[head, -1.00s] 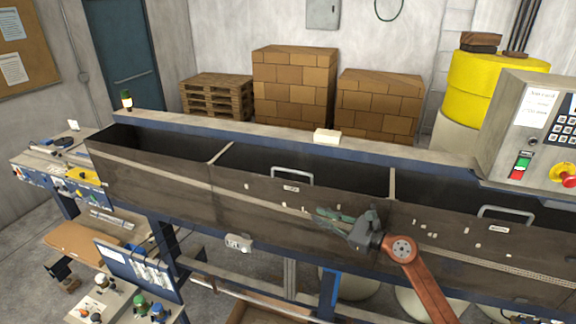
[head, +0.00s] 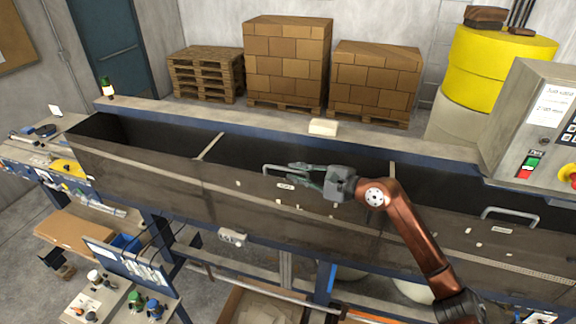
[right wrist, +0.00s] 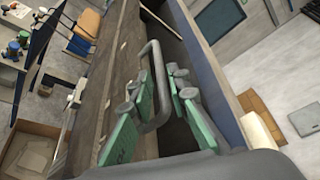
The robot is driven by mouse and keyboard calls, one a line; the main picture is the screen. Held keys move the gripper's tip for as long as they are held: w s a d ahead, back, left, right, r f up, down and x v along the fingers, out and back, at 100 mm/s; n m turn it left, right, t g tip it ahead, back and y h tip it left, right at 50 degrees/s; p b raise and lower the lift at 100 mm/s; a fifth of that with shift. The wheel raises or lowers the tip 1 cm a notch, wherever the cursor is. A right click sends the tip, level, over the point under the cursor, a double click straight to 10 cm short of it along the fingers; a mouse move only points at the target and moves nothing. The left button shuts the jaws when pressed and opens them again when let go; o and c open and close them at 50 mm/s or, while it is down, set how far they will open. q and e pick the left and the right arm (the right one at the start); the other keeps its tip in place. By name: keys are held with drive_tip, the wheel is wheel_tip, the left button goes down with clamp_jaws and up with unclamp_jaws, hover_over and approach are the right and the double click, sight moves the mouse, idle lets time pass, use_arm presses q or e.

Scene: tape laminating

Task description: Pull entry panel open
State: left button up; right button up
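The dark brown front panel (head: 235,190) of the long trough machine stands upright, with a grey loop handle (head: 266,169) on its top edge and a small white label. My right gripper (head: 291,171) is at this handle, its green fingers pointing left and spread apart. In the right wrist view, the handle (right wrist: 157,58) passes between the green fingers of the right gripper (right wrist: 160,85), with gaps visible beside it. The fingers hide part of the handle in the head view. My left gripper is not in view.
A similar handle (head: 510,214) is on the panel farther right. A control box (head: 530,125) stands at the right end. A small pale block (head: 323,127) lies on the blue back rail. Shelves with small items are below left. Space above the trough is clear.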

sight(292, 171)
drive_tip(key=p+x, duration=0.1)
drive_tip(key=x, duration=0.1)
drive_tip(key=shift+w+a, duration=0.15)
drive_tip(key=shift+a, duration=0.25)
drive_tip(key=shift+w+a+f, duration=0.2)
drive_tip(key=shift+w+a, duration=0.15)
drive_tip(key=shift+w, duration=0.05)
clamp_jaws()
